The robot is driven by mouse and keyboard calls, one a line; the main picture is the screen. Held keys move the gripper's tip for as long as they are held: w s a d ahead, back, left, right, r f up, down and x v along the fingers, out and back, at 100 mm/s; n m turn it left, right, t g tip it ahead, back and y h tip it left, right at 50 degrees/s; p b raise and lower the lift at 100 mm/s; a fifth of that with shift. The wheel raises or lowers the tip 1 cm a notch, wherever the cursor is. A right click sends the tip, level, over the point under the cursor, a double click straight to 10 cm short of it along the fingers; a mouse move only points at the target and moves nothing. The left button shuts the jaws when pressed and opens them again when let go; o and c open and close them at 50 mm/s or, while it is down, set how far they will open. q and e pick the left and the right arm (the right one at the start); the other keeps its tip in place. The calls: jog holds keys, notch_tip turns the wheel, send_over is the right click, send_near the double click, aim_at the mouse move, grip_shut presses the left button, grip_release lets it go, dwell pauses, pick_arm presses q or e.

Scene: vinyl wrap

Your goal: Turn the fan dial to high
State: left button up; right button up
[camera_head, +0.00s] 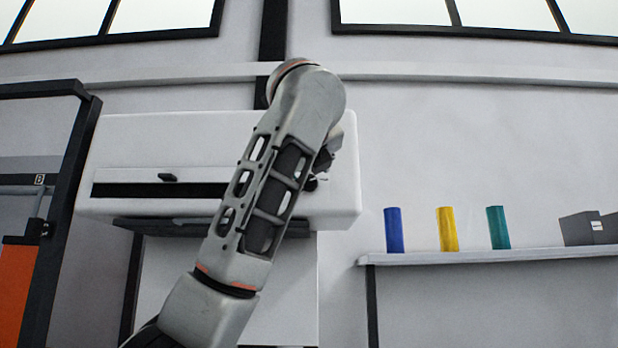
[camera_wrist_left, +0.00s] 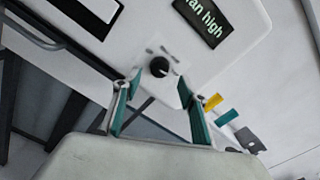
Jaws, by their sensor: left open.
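The fan dial (camera_wrist_left: 159,67) is a small round black knob with a light mark, on the white front panel of a wide machine (camera_head: 130,140). A dark display (camera_wrist_left: 204,20) near the dial shows green text reading "an high", with its start cut off. My left gripper (camera_wrist_left: 156,86) is open, with its two teal-lined fingers apart and the dial between and just beyond their tips in the wrist view. I cannot tell whether a finger touches it. In the head view my left arm covers most of the gripper and the panel's right part.
A shelf (camera_head: 480,257) at the right bears a blue roll (camera_head: 393,230), a yellow roll (camera_head: 447,229), a teal roll (camera_head: 498,228) and grey boxes (camera_head: 588,229). A dark-framed rack (camera_head: 68,190) stands at the left. The wall between machine and rolls is bare.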

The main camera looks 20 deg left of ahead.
pick_arm(q)
jog(key=shift+v, duration=1.6)
jog(key=shift+f, duration=0.15)
